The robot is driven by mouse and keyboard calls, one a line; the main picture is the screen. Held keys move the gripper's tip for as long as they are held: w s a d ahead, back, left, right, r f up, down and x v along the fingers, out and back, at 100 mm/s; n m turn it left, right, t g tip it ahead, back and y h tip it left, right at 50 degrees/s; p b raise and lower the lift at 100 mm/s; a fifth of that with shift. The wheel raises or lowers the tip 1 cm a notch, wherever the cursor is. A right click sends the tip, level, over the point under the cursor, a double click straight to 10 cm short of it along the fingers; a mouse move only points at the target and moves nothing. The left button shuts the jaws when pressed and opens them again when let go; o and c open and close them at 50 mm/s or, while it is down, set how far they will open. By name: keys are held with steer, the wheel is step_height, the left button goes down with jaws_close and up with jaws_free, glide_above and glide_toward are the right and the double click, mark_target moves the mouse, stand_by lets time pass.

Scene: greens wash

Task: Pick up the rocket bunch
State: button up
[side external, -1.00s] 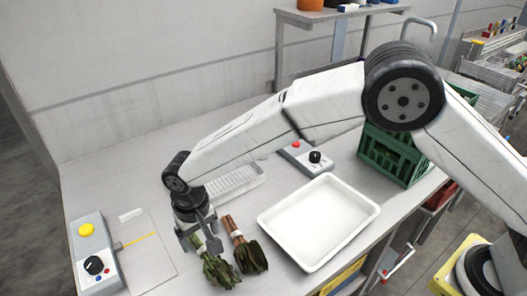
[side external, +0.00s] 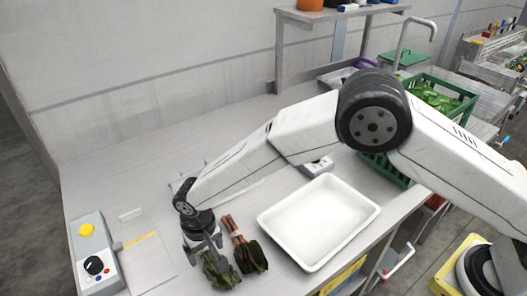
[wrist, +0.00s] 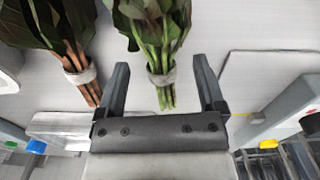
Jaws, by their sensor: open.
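Two leafy bunches lie side by side near the front of the counter. The green-stemmed one, which looks like the rocket bunch (side external: 220,273), has a pale band around its stems and shows in the wrist view (wrist: 155,35). My gripper (side external: 206,252) is open over its stem end, hiding much of the stems in the side view. In the wrist view the banded stems lie between the two spread fingers of my gripper (wrist: 160,72), with a gap on each side. The other bunch (side external: 251,258) has reddish-brown stems and lies just right of it, or left in the wrist view (wrist: 76,60).
A white tray (side external: 372,212) stands to the right of the bunches. A control box (side external: 87,235) with a yellow button and a flat plate (side external: 150,262) are at the left. A green crate (side external: 462,92) of leaves is at the back right. The back-left counter is clear.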

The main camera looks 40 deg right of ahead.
steer(key=shift+f, duration=0.65)
jaws_close()
